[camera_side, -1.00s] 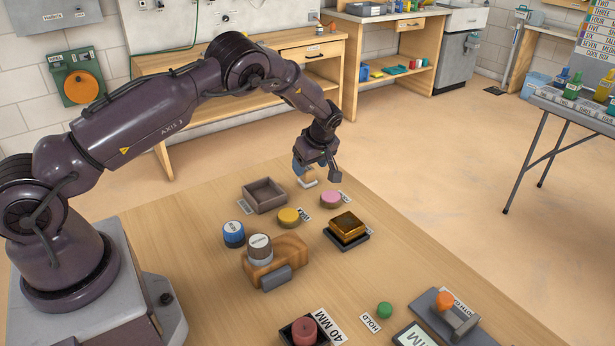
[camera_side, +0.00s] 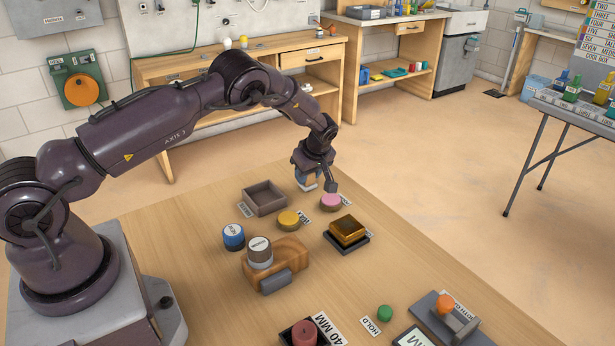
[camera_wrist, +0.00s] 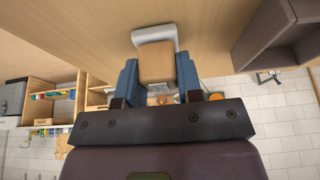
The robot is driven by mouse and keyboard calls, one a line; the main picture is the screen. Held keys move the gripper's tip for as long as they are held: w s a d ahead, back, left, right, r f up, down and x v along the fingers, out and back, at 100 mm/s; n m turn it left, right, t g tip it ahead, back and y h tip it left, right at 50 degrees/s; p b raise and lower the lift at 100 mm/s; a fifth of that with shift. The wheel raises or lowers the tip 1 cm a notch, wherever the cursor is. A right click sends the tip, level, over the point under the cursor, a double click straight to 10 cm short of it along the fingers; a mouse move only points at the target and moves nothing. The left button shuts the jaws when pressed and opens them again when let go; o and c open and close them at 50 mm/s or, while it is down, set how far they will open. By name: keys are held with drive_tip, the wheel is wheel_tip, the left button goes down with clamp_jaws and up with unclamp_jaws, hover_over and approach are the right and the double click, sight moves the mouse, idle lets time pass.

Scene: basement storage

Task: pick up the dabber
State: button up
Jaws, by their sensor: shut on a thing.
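The dabber is a tan wooden block with a pale grey-white end. In the wrist view the dabber (camera_wrist: 156,63) sits between my gripper's two blue fingers, its pale end pointing toward the wooden table top. My gripper (camera_wrist: 158,75) is shut on its sides. In the side view my gripper (camera_side: 312,180) is over the far end of the table, with the dabber's pale end (camera_side: 307,188) just showing below it. Whether that end touches the table cannot be told.
A pink round pad (camera_side: 330,202) is close to the gripper. An open grey tray (camera_side: 250,207) lies left of it. A yellow pad (camera_side: 288,220), a gold block (camera_side: 347,229) and a wooden holder (camera_side: 291,249) stand nearer. Bare table (camera_side: 190,290) lies at the left front.

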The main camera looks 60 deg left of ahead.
drive_tip(key=shift+r, duration=0.45)
wheel_tip(320, 180, up, 3)
drive_tip(key=shift+f, duration=0.15)
drive_tip(key=s+d+r, duration=0.2)
drive_tip(key=s+r, duration=0.2)
drive_tip(key=s, duration=0.2)
drive_tip(key=s+d+r, duration=0.2)
drive_tip(key=s+r, duration=0.3)
drive_tip(key=s, duration=0.2)
drive_tip(key=shift+d+r, duration=0.2)
drive_tip(key=shift+d, duration=0.2)
drive_tip(key=shift+s, duration=0.1)
